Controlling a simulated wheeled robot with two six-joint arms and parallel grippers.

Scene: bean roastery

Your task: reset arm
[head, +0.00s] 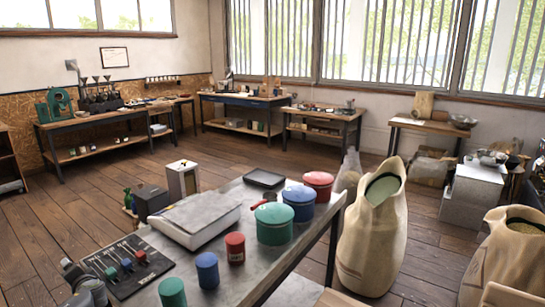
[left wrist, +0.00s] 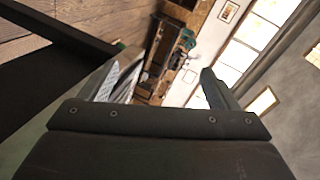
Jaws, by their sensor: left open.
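My left gripper (left wrist: 162,78) shows in the left wrist view with its two fingers spread wide apart. Nothing is between the fingers; past them I see the room, tilted, with a far workbench (left wrist: 172,45) and windows. My right gripper is not in view.
A grey table (head: 240,262) in front holds a dark tool mat (head: 125,285), a pale flat device (head: 195,218), a black tray (head: 264,178), and red, blue and green canisters. Large sacks (head: 372,235) stand right of it. Wooden floor (head: 50,225) is clear at left.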

